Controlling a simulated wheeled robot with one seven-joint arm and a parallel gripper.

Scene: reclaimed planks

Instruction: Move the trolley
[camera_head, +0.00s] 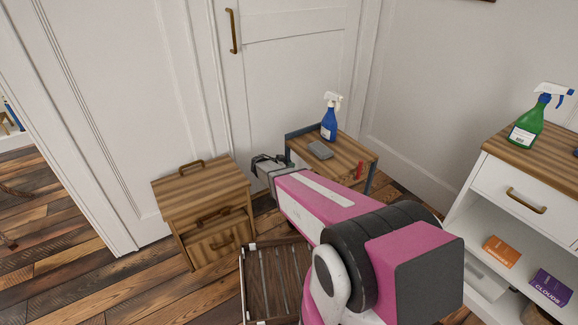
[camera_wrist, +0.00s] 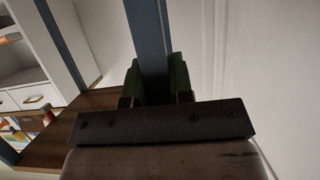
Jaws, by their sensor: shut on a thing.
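The trolley (camera_head: 351,152) has a wooden top and a blue-grey frame with a raised bar at its left end. It stands upright in front of the white door. A blue spray bottle (camera_head: 329,121) with a white head and a grey block (camera_head: 320,150) rest on its top. My gripper (camera_wrist: 154,82) is shut on the trolley's blue-grey bar (camera_wrist: 147,28), which passes between its greenish fingers in the wrist view. In the head view my arm reaches to the trolley's left end; the exact contact and the trolley's lower part are largely hidden.
A wooden cabinet (camera_head: 204,190) stands to the left. A slatted wooden crate (camera_head: 273,262) lies in front. A white shelf unit (camera_head: 512,166) with a green spray bottle (camera_head: 527,126) is at right. The door (camera_head: 290,60) and wall are close behind; plank floor (camera_head: 110,270) is clear at lower left.

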